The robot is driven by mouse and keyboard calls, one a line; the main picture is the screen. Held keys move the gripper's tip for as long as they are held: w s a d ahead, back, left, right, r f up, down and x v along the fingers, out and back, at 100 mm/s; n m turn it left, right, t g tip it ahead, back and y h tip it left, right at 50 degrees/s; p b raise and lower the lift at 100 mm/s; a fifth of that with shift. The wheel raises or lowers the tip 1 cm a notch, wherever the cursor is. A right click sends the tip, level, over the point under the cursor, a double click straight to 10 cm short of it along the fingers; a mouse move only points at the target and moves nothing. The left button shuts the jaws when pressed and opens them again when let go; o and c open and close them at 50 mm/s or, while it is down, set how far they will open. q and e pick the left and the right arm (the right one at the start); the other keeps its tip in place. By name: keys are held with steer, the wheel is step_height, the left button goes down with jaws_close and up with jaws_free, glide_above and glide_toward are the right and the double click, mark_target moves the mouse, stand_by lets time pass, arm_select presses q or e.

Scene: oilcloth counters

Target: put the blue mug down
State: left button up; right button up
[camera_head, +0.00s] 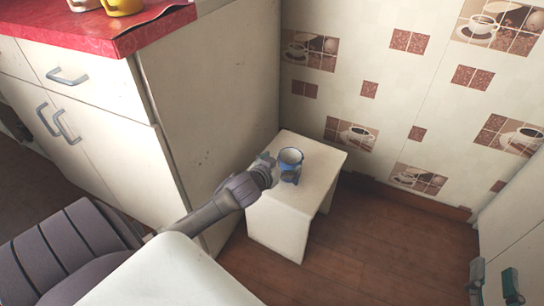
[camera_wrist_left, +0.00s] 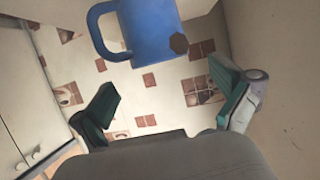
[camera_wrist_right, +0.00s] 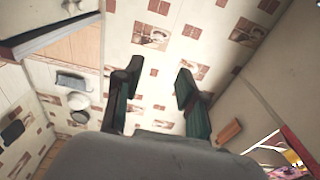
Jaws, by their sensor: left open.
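The blue mug (camera_head: 290,158) stands upright on a small white stool (camera_head: 325,152) by the wall. My left gripper (camera_head: 268,168) is beside the mug, on its left in the head view. In the left wrist view the mug (camera_wrist_left: 155,28) and its handle lie beyond the open fingers (camera_wrist_left: 165,82), with nothing between the fingertips. My right gripper (camera_head: 496,284) is low at the right edge of the head view. In the right wrist view its fingers (camera_wrist_right: 155,84) are apart and empty.
A counter with a red oilcloth (camera_head: 95,30) stands at the left, with a yellow mug (camera_head: 122,6) near its edge. Its side panel is close to the stool and my left arm. A tiled wall (camera_head: 400,110) is behind the stool. Wooden floor (camera_head: 390,250) is clear right of the stool.

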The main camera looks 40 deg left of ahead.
arm_select(q)
steer(key=d+p+v, duration=0.1)
steer(key=p+v, duration=0.1)
steer(key=v, duration=0.5)
steer(key=s+d+r+m+h, duration=0.2)
steer(key=s+d+r, duration=0.1)
steer(key=d, duration=0.6)
steer(key=s+d+r+m+h, duration=0.2)
steer(key=s+d+r, duration=0.2)
steer(key=d, duration=0.6)
steer(key=s, duration=0.2)
steer(key=shift+s+d+r+g+h, duration=0.15)
steer(key=shift+s+d+g+h, duration=0.1)
steer(key=shift+s+g+h, duration=0.05)
arm_select(e)
step_height(320, 180, down, 8)
steer(key=s+d+g+h, duration=0.1)
steer(key=s+d+g, duration=0.1)
steer(key=g, duration=0.3)
steer(key=shift+s+f+h, duration=0.25)
steer(key=shift+s+h, duration=0.1)
steer(key=shift+h, duration=0.05)
